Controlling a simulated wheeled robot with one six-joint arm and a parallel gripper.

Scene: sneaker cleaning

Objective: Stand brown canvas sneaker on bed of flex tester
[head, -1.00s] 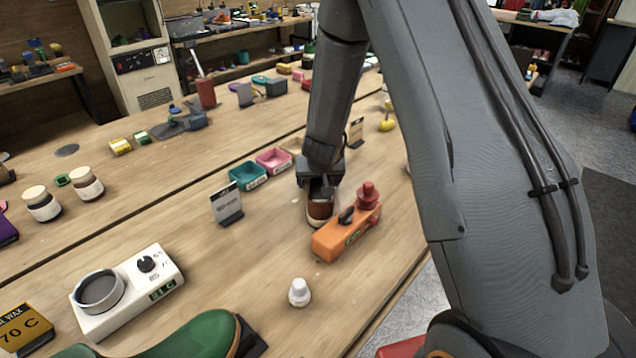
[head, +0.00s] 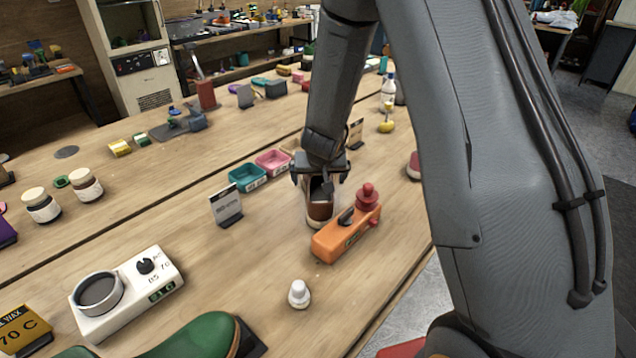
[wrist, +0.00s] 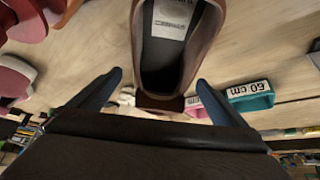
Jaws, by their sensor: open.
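The brown sneaker (head: 320,210) stands upright on the wooden table, just behind and left of an orange device (head: 333,240) with a dark lever and a red knob. In the wrist view the sneaker (wrist: 137,40) shows its open collar and a label on the insole. I cannot tell for sure whether the orange device or the blue-grey device (head: 182,124) farther back is the flex tester.
Teal (head: 247,178) and pink (head: 273,161) trays sit behind the sneaker, a sign (head: 226,204) to its left. A white bottle (head: 299,294), a white heater (head: 128,290) and a green shoe (head: 195,341) are nearer. The table between sign and bottle is clear.

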